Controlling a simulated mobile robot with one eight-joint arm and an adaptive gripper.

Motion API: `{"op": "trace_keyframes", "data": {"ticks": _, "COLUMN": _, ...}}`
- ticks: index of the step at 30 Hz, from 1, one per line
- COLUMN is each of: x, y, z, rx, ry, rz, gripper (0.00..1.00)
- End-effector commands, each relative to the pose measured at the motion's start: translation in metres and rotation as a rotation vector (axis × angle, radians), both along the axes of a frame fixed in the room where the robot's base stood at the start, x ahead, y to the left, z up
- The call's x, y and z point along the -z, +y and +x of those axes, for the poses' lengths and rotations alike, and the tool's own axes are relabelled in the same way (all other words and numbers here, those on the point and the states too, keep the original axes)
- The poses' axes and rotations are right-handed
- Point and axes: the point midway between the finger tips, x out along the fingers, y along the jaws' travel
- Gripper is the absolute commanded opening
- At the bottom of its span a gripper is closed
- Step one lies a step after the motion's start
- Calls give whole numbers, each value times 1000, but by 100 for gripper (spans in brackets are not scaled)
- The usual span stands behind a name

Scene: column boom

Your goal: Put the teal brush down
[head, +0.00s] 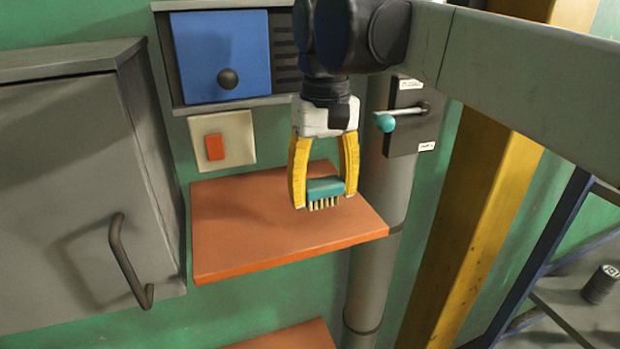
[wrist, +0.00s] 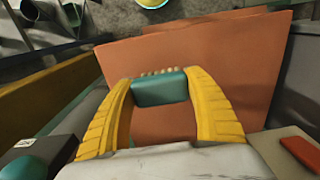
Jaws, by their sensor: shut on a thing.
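The teal brush (head: 325,188) has a teal block body and pale bristles that point down. My gripper (head: 325,196) is shut on it, with a yellow finger on each side. The brush shows over the orange shelf (head: 240,235) in the head view; I cannot tell whether the bristles touch it. In the wrist view the brush (wrist: 160,88) sits between the yellow fingers of my gripper (wrist: 160,95), with the orange shelf (wrist: 220,60) behind it.
A grey cabinet (head: 60,190) with a dark handle stands left of the shelf. A blue panel (head: 220,55) and a red switch (head: 215,147) are on the wall above. A teal-knobbed lever (head: 386,122) is at the right. The shelf's left part is bare. Another orange shelf (head: 285,338) is below.

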Motion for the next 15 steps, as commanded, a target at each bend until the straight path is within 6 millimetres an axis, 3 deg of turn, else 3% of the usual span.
{"op": "trace_keyframes", "data": {"ticks": 5, "x": 26, "y": 0, "z": 0, "rx": 1, "ry": 0, "rz": 0, "gripper": 23}}
{"op": "trace_keyframes", "data": {"ticks": 15, "x": 34, "y": 0, "z": 0, "rx": 1, "ry": 0, "rz": 0, "gripper": 23}}
